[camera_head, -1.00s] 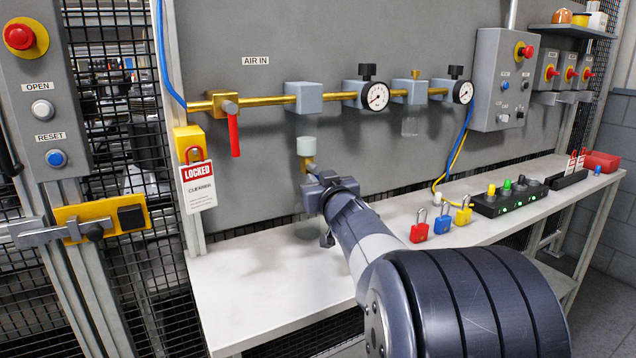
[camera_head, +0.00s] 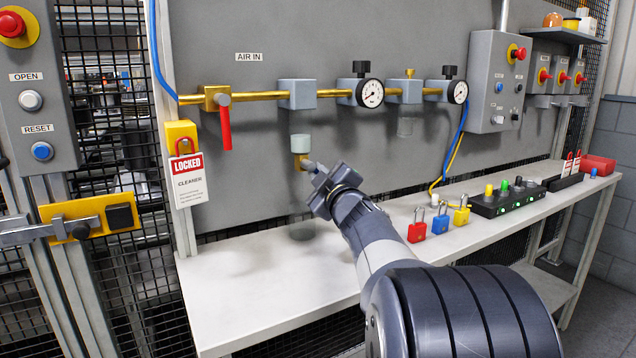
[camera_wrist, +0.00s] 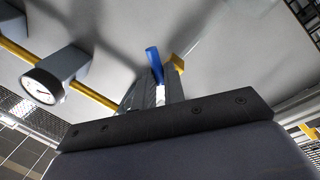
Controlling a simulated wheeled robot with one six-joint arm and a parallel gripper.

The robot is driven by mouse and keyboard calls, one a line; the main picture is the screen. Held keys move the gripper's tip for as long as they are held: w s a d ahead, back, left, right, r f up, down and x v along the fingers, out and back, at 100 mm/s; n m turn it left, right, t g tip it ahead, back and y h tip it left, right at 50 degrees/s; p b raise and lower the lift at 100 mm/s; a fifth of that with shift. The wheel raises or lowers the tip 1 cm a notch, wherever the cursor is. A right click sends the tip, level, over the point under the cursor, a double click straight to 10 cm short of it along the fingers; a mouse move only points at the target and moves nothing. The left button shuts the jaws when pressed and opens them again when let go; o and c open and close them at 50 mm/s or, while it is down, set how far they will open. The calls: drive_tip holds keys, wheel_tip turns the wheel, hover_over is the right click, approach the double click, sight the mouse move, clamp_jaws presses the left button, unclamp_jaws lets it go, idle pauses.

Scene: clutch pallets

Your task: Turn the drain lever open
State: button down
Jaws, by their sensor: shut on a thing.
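The brass drain valve (camera_head: 300,161) sits under a pale grey bowl (camera_head: 300,142) below the air line. The drain lever is blue and shows in the wrist view (camera_wrist: 153,62), its tip sticking up past my gripper's fingers. My gripper (camera_head: 312,171) is at the valve's right side, tilted, and shut on the lever. It also shows in the wrist view (camera_wrist: 157,90). In the head view the lever is mostly hidden by my gripper, so its exact angle is hard to tell.
A red-handled valve (camera_head: 225,127) hangs on the brass line at upper left. A gauge (camera_head: 370,93) is to the right. The bench (camera_head: 250,290) below is clear at left; red, blue and yellow padlocks (camera_head: 440,223) stand on it right of my arm.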

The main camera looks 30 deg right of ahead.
drive_tip(key=shift+d+r+n+t+y+b, duration=0.1)
drive_tip(key=shift+r+n+y+b, duration=0.3)
drive_tip(key=shift+n, duration=1.15)
drive_tip(key=shift+a+r+n+t+y+b, duration=0.15)
drive_tip(key=shift+n+y, duration=0.3)
drive_tip(key=shift+n, duration=1.15)
drive_tip(key=shift+d+r+n+t+y+b, duration=0.15)
drive_tip(key=shift+n+y+b, duration=0.25)
drive_tip(key=shift+n, duration=1.15)
drive_tip(key=c, duration=1.5)
unclamp_jaws()
drive_tip(key=shift+a, duration=0.2)
drive_tip(key=shift+d+f, duration=0.1)
drive_tip(key=v, duration=1)
drive_tip(key=shift+s, duration=0.45)
